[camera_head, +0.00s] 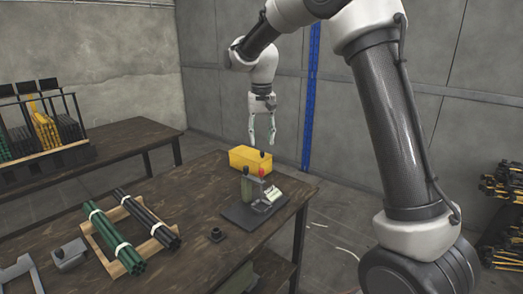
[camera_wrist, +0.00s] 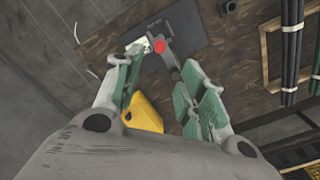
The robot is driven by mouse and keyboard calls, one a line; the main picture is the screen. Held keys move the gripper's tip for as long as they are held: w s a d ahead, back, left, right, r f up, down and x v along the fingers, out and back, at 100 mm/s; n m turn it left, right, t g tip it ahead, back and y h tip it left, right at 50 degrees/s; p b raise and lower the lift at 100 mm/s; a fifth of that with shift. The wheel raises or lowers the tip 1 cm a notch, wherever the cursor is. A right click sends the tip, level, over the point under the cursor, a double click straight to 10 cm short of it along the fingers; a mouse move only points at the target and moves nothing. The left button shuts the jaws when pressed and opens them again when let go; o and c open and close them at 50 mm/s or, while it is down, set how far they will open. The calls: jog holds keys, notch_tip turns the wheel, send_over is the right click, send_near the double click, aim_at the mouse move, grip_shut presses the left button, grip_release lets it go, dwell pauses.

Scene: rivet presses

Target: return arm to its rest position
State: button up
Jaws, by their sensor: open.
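My gripper (camera_head: 262,139) hangs from my arm, fingers pointing down, above the far right part of the wooden table (camera_head: 195,185). It is open, with nothing between its fingers. In the wrist view the two green-padded fingers (camera_wrist: 160,95) stand apart. Below it are a yellow bin (camera_head: 250,159) and a rivet press (camera_head: 258,192) with a red knob on a dark base plate. The press also shows between and beyond the fingers in the wrist view (camera_wrist: 168,58), and the yellow bin is partly hidden by the fingers (camera_wrist: 145,113).
A wooden rack (camera_head: 108,250) holds green and black rod bundles at the table's front. A small dark round part (camera_head: 216,235) and grey fixtures (camera_head: 70,255) lie nearby. A second table (camera_head: 125,140) with a filled rack stands at left. Yellow-tipped stock (camera_head: 505,190) is at right.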

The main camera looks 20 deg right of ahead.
jog(key=shift+r, duration=0.55)
jog(key=s+d+r+t, duration=0.1)
jog(key=s+d, duration=0.4)
jog(key=s, duration=0.6)
jog(key=s+d+r+n+t, duration=0.1)
jog(key=s+d, duration=0.4)
jog(key=s, duration=0.7)
jog(key=s+d+r+t, duration=0.2)
jog(key=s+d, duration=0.3)
jog(key=s, duration=0.6)
jog(key=shift+s+d+r+n, duration=0.15)
jog(key=shift+s+r+n, duration=0.1)
jog(key=shift+s+n, duration=0.15)
